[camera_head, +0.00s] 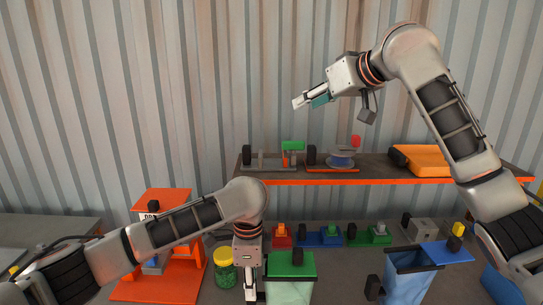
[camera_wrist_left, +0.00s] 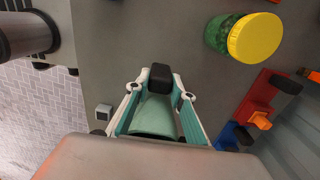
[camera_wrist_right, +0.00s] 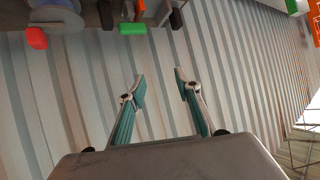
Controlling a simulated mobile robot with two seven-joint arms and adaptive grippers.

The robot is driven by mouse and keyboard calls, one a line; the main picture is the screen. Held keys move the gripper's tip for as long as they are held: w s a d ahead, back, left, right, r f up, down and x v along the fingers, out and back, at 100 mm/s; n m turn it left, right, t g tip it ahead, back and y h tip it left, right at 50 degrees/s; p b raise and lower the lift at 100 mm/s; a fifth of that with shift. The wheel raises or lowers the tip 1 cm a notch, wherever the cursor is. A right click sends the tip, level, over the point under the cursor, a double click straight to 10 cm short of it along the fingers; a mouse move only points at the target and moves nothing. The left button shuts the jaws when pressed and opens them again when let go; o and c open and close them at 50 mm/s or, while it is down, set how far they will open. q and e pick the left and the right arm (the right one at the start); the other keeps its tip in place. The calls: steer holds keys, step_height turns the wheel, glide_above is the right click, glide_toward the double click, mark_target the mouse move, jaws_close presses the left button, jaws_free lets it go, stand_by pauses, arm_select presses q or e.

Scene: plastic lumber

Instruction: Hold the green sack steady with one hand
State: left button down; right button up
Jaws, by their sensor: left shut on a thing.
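The green sack (camera_head: 289,293) hangs at the front of the bench, pale green below a darker green top plate (camera_head: 290,266) with a black block (camera_head: 298,257) on it. My left gripper (camera_head: 250,293) points down at the sack's left side. In the left wrist view its fingers close on a black grip (camera_wrist_left: 160,78), and pale green material (camera_wrist_left: 154,116) shows between them. The head view hides the grip behind the fingers. My right gripper (camera_head: 299,102) is raised high in front of the wall; in the right wrist view its fingers (camera_wrist_right: 160,82) are apart and empty.
A blue sack (camera_head: 410,277) hangs to the right, with a black grip (camera_head: 372,288) on its left. A green jar with a yellow lid (camera_head: 222,256) stands left of my left gripper. Small coloured fixtures line the bench behind. A shelf (camera_head: 375,168) carries a spool and an orange case.

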steer(key=s+a+f+g, duration=0.3)
steer(key=a+f, duration=0.2)
steer(key=m+g+h, duration=0.6)
steer(key=g+h, duration=0.1)
glide_toward(298, 251)
steer(key=shift+f, duration=5.05)
jaws_close()
